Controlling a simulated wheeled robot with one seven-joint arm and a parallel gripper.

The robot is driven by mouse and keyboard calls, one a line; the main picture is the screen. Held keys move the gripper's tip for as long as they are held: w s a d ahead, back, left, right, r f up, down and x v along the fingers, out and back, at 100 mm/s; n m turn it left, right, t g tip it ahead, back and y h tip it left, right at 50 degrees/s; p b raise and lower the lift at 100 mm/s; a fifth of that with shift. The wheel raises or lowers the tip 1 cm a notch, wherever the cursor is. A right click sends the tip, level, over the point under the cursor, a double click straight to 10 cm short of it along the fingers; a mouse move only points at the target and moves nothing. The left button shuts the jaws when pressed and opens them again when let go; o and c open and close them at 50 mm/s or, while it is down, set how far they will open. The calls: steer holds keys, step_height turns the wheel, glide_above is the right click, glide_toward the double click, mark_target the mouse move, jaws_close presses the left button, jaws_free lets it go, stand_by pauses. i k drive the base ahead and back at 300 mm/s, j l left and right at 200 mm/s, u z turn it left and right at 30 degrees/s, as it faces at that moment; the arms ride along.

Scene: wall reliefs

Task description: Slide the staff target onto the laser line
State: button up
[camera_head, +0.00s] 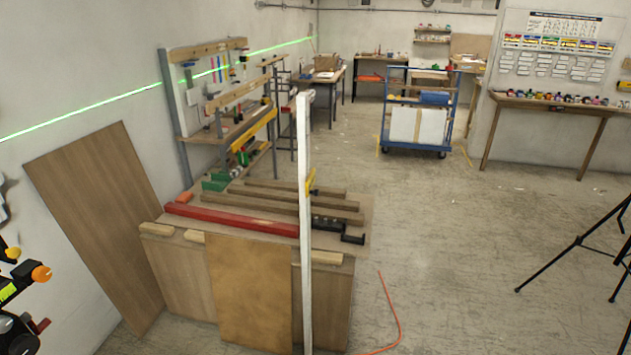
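A white upright staff (304,230) stands in the middle of the view, in front of the workbench. A small yellow piece (311,182), which looks like the staff target, sits on it around mid-height. In the picture the yellow piece is well below the line's far end. I cannot make out a marking on the yellow piece. My gripper is not in view.
A workbench (330,240) with a red beam (232,220) and wooden bars stands behind the staff. A brown board (95,220) leans on the left wall. Black tripod legs (575,243) stand at right. A blue cart (420,110) is farther back. The right floor is mostly clear.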

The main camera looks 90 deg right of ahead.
mark_target(310, 180)
steer(key=k+l+z, duration=0.1)
steer(key=z, duration=0.35)
steer(key=k+l+z, duration=0.15)
steer(key=z, duration=0.3)
steer(key=k+l+z, duration=0.1)
steer(key=z, duration=0.35)
steer(key=l+z, duration=0.45)
steer(key=k+l+z, duration=0.1)
steer(key=z, duration=0.4)
steer(key=u, duration=2.1)
steer(key=z, duration=2.1)
steer(key=i+l+u, duration=0.1)
steer(key=u, duration=0.35)
steer(key=i+l+u, duration=0.1)
steer(key=u, duration=0.3)
steer(key=l, duration=0.1)
